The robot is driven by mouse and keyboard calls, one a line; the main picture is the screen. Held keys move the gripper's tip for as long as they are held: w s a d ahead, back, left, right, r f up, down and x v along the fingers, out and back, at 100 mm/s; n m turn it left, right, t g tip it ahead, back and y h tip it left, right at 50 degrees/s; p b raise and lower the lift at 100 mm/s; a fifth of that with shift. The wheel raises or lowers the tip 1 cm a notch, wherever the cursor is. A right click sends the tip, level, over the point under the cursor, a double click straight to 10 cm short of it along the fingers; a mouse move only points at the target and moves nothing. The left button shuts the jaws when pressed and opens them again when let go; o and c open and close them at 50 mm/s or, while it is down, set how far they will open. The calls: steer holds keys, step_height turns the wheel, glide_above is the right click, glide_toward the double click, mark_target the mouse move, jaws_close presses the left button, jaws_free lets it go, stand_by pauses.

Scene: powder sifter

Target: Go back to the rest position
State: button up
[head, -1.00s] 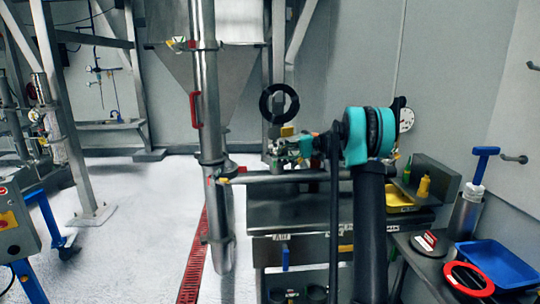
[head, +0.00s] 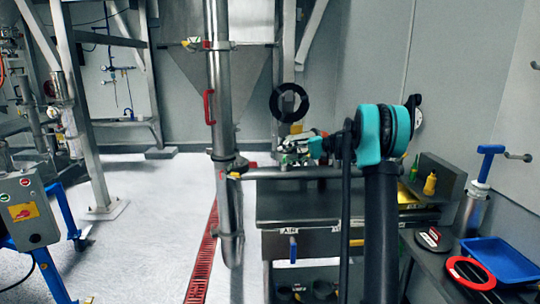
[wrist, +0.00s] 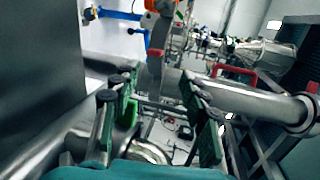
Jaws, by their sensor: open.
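My gripper (head: 297,150) is at the end of my raised arm, in front of the steel bench in the head view. In the wrist view its two dark-padded fingers (wrist: 160,108) stand apart with nothing held between them. A horizontal steel pipe (wrist: 255,102) runs behind the fingers in the wrist view. Whether the fingers touch it cannot be told. No marked rest position shows.
A tall steel pipe (head: 219,100) with a red handle stands left of my gripper. A control box (head: 30,212) is at the far left. A side table at right holds a blue tray (head: 500,262) and red ring (head: 470,272). Open floor (head: 145,235) lies left of centre.

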steer(key=s+d+f+m+t+h, duration=0.1)
steer(key=s+f+h, duration=0.4)
steer(key=s, duration=0.5)
steer(key=s+f+t+h, duration=0.2)
steer(key=s+f+h, duration=0.1)
steer(key=s+f, duration=0.5)
steer(key=s+d+f+t+h, duration=0.1)
steer(key=s+d+f+h, duration=0.2)
steer(key=s, duration=0.8)
steer(key=s+d+f+t+h, duration=0.1)
steer(key=s+d+f+h, duration=0.3)
steer(key=s+d+f, duration=0.4)
steer(key=s+f, duration=0.1)
steer(key=s, duration=0.3)
steer(key=shift+d+n+t, duration=0.3)
steer(key=shift+n, duration=0.1)
